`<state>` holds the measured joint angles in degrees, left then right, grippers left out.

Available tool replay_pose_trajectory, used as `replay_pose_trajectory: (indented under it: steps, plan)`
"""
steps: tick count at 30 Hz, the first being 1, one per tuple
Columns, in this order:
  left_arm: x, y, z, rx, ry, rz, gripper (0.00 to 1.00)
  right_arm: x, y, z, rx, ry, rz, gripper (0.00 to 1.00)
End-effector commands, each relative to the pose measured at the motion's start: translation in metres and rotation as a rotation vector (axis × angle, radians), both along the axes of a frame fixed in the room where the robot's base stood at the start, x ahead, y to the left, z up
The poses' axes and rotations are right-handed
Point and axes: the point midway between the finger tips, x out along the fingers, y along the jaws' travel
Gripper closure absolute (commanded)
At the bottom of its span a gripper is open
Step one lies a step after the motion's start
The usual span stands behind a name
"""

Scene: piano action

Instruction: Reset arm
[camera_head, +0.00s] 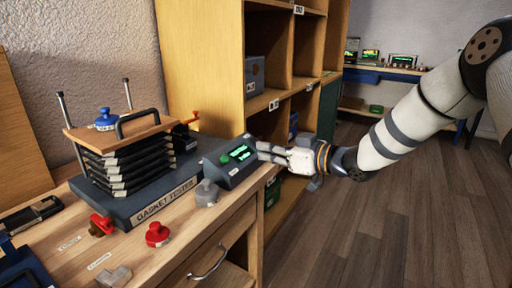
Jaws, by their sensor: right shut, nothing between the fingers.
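My right arm comes in from the right, and its gripper (268,152) is at the right end of the workbench. The fingers are shut with nothing between them. Their tips are close to the right side of the grey display box (232,162) with a green lit screen; I cannot tell whether they touch it. The box belongs to the gasket tester (150,207), whose stack of black plates (128,168) stands under a wooden board with a black handle. My left gripper does not show.
A red knob piece (158,234), another red piece (101,225) and a grey knob piece (207,193) stand on the bench (185,240). A wooden shelf unit (205,60) stands behind the gripper. Open floor (390,225) lies to the right.

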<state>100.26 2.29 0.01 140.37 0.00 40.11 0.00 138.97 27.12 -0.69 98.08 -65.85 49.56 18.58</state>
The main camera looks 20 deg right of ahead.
Motion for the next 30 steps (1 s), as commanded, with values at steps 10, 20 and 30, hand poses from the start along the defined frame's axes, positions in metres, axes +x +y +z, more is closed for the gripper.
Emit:
replay_pose_trajectory:
  steps: [10, 20, 30]
  plan:
    - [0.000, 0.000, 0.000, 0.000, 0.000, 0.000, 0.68, -0.059, 0.030, -0.134, 0.025, 0.344, -0.095, 1.00]
    - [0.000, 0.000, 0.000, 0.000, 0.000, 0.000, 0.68, -0.318, 0.040, -0.325, -0.157, 1.108, -0.345, 1.00]
    - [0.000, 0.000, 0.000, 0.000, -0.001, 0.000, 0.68, -0.485, 0.017, -0.335, -0.383, 1.485, -0.468, 1.00]
